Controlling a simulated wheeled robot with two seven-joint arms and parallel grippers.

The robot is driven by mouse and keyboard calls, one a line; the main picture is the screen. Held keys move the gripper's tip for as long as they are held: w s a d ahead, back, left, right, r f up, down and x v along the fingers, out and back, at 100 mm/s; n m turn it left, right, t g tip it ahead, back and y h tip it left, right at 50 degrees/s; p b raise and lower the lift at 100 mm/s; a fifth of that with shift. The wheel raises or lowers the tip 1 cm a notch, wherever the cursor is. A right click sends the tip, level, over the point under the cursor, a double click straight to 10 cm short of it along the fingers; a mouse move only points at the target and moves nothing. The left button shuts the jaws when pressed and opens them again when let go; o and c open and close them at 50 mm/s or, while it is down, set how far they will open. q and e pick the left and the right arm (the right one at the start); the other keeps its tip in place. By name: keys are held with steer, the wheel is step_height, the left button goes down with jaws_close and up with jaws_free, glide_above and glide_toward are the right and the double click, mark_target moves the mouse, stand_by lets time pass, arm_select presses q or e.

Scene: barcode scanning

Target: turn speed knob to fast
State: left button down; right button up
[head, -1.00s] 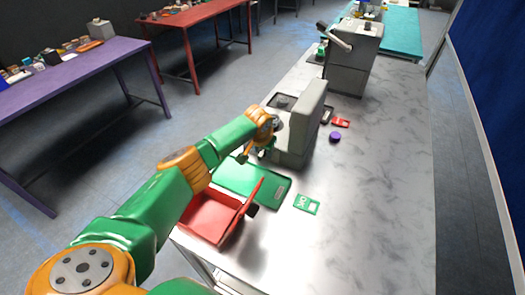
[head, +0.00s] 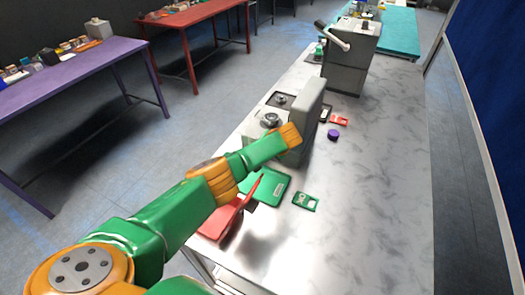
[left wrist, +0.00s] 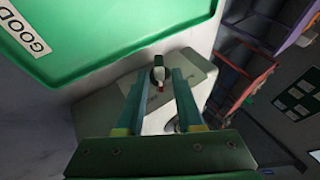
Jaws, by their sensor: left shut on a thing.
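A grey machine (head: 312,108) stands on the bench, with round metal fittings on its top. My left arm reaches in from the left and ends at the near face of this machine, and the wrist hides the fingers in the head view. In the left wrist view, my left gripper (left wrist: 160,82) has its two fingers around a small dark knob (left wrist: 158,73) with a white and red mark. The gripper is shut on the knob. The knob's setting cannot be read. My right gripper is not in view.
A green tray (head: 270,187) labelled GOOD in the left wrist view (left wrist: 110,35) lies beside the machine, by a red bin (head: 215,222). A green card (head: 305,201), a purple disc (head: 333,134) and another grey machine with a lever (head: 347,72) are on the bench. The bench's right side is clear.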

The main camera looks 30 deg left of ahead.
arm_select(q)
steer(key=c, duration=0.9)
jaws_free()
steer(key=shift+w+f, duration=0.1)
steer(key=p+v, duration=0.1)
steer(key=v, duration=0.6)
steer(key=shift+o, duration=0.4)
